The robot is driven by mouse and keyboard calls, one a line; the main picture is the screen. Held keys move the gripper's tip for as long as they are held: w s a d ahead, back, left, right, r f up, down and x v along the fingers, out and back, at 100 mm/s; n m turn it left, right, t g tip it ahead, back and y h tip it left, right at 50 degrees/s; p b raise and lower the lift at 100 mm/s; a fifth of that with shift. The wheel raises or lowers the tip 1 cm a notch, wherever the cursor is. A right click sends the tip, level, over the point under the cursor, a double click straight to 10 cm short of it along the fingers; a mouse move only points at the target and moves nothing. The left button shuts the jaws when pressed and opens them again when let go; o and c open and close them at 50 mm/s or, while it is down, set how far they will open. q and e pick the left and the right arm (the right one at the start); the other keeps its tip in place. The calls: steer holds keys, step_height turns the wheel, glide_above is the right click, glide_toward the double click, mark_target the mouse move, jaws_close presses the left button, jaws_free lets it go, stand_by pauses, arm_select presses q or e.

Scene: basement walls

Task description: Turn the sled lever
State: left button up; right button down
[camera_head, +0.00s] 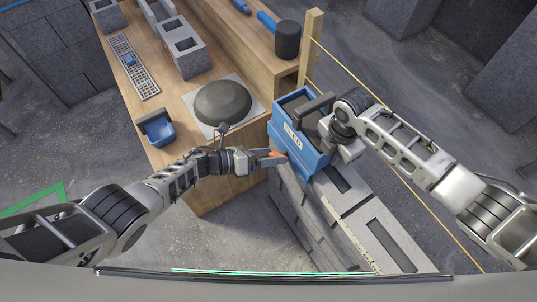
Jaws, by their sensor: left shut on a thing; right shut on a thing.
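The blue sled (283,117), a box with a white label on its side, sits on top of a grey block wall. A dark bar-shaped handle (309,106) crosses its top. A small orange piece (277,154), apparently the lever, shows low on the sled's left side. My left gripper (268,159) reaches in from the left and is shut on the orange piece. My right gripper (328,124) is at the sled's right side, shut, apparently on the dark handle; my own wrist hides its fingertips and part of the sled.
A wooden workbench (185,120) at left carries a dark mound on a pale board (249,83), a blue scoop (157,128), a metal grate (133,66) and grey blocks (185,45). A mallet (287,40) lies behind. A wooden post (312,40) and yellow string (355,77) border the wall (345,215).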

arm_select(q)
steer(key=shift+f+n, duration=0.1)
steer(key=shift+n, duration=0.2)
stand_by(0.4)
steer(key=o, duration=1)
steer(key=shift+a, duration=0.15)
steer(key=shift+s+a, duration=0.15)
steer(key=shift+a, duration=0.45)
steer(key=v, duration=1)
steer(key=shift+a, duration=0.25)
